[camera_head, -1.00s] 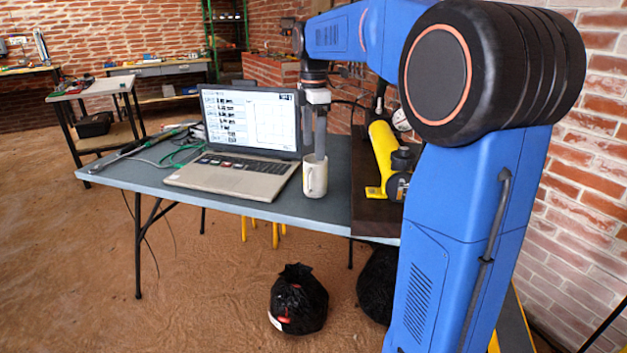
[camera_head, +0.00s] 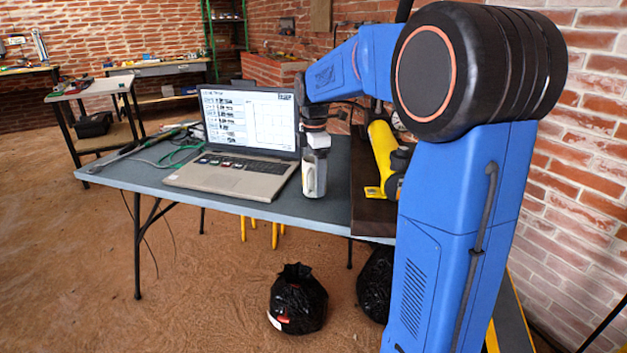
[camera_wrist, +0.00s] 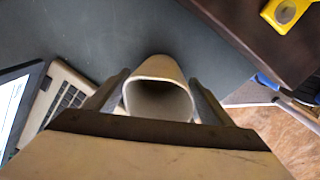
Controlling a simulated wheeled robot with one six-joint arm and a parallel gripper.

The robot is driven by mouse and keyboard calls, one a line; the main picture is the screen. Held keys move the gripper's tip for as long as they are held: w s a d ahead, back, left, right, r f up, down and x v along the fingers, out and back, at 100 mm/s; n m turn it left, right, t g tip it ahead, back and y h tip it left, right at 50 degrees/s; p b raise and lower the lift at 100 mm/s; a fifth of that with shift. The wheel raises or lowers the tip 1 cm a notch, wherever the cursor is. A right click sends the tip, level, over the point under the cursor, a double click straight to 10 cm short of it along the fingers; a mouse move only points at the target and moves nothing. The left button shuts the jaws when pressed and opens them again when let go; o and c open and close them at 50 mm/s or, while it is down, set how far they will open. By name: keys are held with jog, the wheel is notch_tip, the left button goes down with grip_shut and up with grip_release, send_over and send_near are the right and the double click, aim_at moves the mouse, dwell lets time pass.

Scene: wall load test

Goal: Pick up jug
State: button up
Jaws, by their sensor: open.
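The jug (camera_head: 308,178) is a cream-white vessel standing upright on the grey table, just right of the laptop. In the wrist view the jug (camera_wrist: 158,88) is seen from above, with its open mouth facing the camera. My gripper (camera_head: 314,180) points down over the jug, its fingers reaching down along the sides. In the wrist view my gripper (camera_wrist: 160,95) is open, with one finger on the left and one on the right of the jug. I cannot tell whether either finger touches it. The jug's lower part is hidden in the wrist view.
An open laptop (camera_head: 235,172) stands close to the left of the jug. A yellow tool (camera_head: 381,152) lies to the right on a dark board (camera_head: 372,213). Cables and tools (camera_head: 150,148) lie at the table's left end. The table's (camera_head: 270,207) front strip is bare.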

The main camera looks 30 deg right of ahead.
jog(key=shift+c, duration=0.6)
jog(key=c, duration=1.1)
jog(key=shift+r, duration=0.15)
jog(key=shift+r, duration=4.8)
